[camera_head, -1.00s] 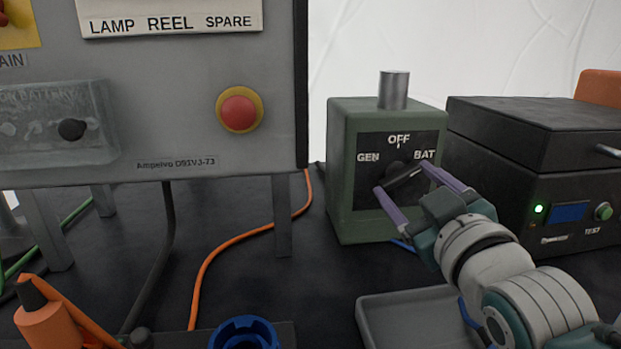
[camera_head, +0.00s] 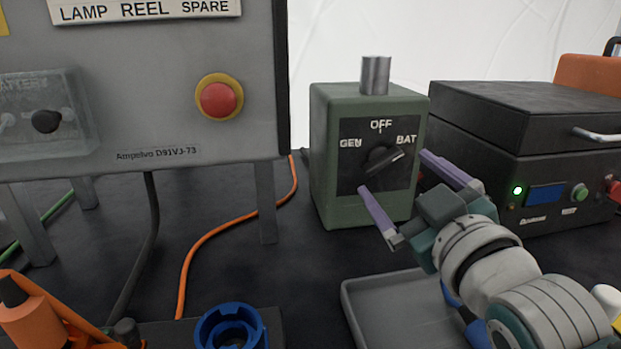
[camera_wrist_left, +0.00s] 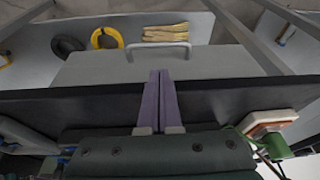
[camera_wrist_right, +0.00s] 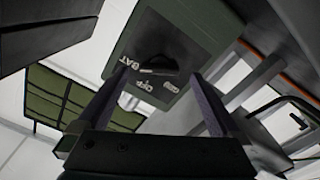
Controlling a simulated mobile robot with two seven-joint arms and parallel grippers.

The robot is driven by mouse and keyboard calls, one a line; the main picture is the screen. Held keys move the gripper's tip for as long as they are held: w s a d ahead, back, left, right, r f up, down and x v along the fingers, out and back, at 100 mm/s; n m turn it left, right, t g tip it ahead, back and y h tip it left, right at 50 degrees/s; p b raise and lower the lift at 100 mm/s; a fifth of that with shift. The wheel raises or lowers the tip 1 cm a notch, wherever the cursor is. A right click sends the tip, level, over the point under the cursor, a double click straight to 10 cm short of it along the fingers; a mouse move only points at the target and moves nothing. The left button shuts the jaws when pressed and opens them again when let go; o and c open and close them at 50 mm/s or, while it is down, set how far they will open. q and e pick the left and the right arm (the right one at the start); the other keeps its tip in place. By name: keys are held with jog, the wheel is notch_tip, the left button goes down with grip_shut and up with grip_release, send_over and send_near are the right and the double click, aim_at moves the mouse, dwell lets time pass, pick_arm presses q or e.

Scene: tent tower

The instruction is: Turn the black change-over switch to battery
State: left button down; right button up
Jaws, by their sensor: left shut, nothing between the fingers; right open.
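The green switch box (camera_head: 330,165) stands on the dark table with a black face marked GEN, OFF and BAT. Its black change-over switch (camera_head: 383,160) is tilted, with its upper right end towards BAT. My right gripper (camera_head: 394,173) is open in front of the face, one finger at the lower left of the switch and one at its right. In the right wrist view the switch (camera_wrist_right: 157,71) shows between and beyond the spread fingers, apparently apart from both. My left gripper (camera_wrist_left: 161,74) is shut and empty in the left wrist view, away from the box; the head view does not show it.
A grey panel (camera_head: 130,110) with a red button (camera_head: 217,99) stands left. A black unit (camera_head: 510,165) with a green light stands close at right. A grey tray (camera_head: 385,305) lies below my right arm. An orange cable (camera_head: 187,255) crosses the table.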

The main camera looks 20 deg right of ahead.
jog(key=v, duration=0.7)
jog(key=shift+r+p, duration=0.1)
jog(key=shift+p, duration=0.25)
jog(key=s+a+r+m+g+y+p, duration=0.15)
jog(key=s+a+r+g+p, duration=0.25)
jog(key=s+r+g+p, duration=0.45)
jog(key=s+a+r+g+y+p, duration=0.3)
jog(key=s+g+p, duration=0.2)
jog(key=s+p, duration=0.5)
notch_tip(320, 180, up, 34)
jog(key=w+p, duration=0.1)
jog(key=p, duration=3.5)
jog(key=shift+w+a+r, duration=0.2)
jog(key=shift+w+r, duration=0.05)
jog(key=shift+w, duration=0.15)
